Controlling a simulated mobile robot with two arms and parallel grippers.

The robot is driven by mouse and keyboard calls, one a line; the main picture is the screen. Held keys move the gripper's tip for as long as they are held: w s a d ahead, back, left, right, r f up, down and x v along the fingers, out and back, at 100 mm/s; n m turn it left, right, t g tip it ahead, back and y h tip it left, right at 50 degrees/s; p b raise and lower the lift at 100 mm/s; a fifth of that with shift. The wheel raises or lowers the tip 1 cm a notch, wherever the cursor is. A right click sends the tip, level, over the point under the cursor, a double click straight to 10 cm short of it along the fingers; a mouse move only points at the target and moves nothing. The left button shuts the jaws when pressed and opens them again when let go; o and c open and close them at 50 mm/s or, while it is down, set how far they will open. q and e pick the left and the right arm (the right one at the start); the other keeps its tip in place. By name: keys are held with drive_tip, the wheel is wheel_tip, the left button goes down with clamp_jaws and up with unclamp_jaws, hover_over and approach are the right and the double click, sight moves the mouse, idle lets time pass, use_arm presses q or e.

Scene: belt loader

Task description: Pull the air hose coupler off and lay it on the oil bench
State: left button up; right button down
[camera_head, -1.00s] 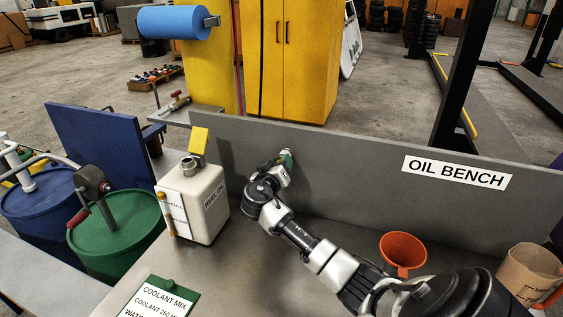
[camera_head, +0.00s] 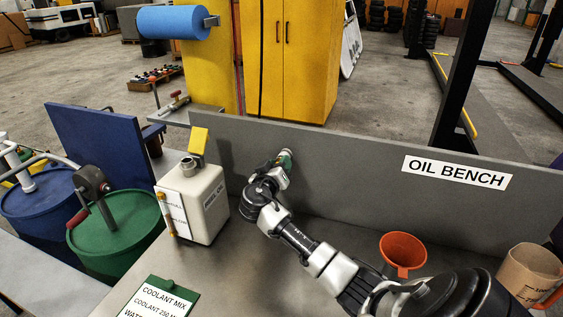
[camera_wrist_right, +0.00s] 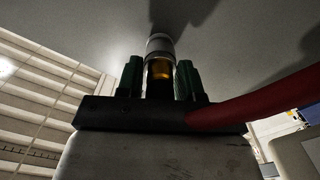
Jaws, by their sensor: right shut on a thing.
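My right gripper (camera_head: 284,159) reaches up to the grey backboard of the oil bench (camera_head: 365,140). A red hose (camera_wrist_right: 265,95) runs off to the right in the wrist view. In the head view the hand mostly hides the coupler. My left gripper is not in view.
A cream oil can (camera_head: 195,205) stands left of my right arm. A green clipboard (camera_head: 160,298) lies at the front left. An orange funnel (camera_head: 403,250) and a beige jug (camera_head: 528,272) stand on the right. The bench top between can and arm is clear.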

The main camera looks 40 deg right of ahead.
drive_tip(key=shift+v, duration=1.5)
